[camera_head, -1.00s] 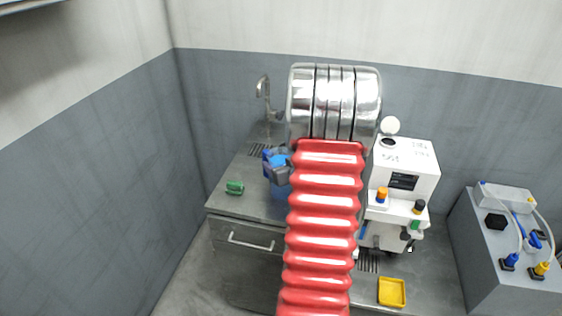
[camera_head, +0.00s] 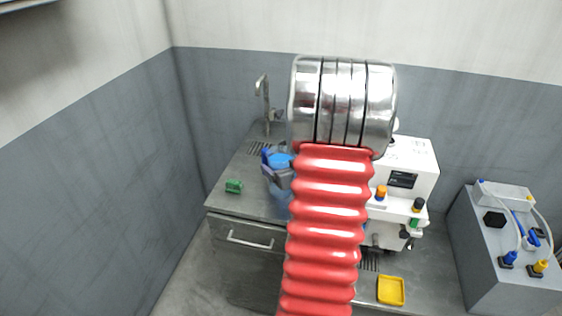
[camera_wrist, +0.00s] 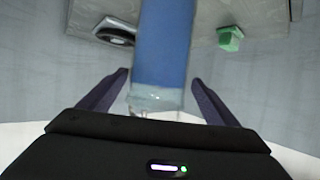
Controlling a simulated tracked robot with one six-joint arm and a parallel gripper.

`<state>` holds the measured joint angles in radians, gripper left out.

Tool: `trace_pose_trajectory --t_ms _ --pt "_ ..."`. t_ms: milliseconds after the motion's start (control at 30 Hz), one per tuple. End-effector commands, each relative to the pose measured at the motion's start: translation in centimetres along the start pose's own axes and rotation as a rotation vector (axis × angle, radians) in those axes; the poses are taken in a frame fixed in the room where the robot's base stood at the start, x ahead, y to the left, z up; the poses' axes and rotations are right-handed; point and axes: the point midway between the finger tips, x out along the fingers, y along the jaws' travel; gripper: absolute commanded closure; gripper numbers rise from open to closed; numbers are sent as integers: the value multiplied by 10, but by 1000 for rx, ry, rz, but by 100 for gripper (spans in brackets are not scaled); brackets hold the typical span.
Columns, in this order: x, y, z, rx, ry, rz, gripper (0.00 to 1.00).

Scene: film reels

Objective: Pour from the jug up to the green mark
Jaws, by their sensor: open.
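A clear jug (camera_wrist: 163,50) with blue contents stands between the two fingers of my gripper (camera_wrist: 158,78) in the wrist view. Its clear rim end lies nearest the gripper body. My gripper is open, with a gap showing beside the jug on each side. In the head view the jug (camera_head: 280,160) is on the left of the counter, with my gripper (camera_head: 272,172) around it. My red arm hides much of the jug. I cannot make out a green mark or a receiving vessel.
A small green block (camera_head: 233,186) lies left on the metal counter (camera_head: 228,201), near a tap (camera_head: 264,100). A white machine (camera_head: 402,180) stands right of my arm, with a yellow tray (camera_head: 391,291) in front. A grey box with cables (camera_head: 515,240) stands far right.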

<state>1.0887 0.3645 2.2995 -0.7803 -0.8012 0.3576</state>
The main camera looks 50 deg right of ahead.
Motion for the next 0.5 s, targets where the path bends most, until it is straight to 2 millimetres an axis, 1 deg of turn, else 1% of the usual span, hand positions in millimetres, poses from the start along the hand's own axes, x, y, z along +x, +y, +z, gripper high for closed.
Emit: trace_pose_trajectory --t_ms 33,500 --pt "-8 -1 -1 -1 1 2 16" --pt "-72 -2 -1 0 2 2 16"
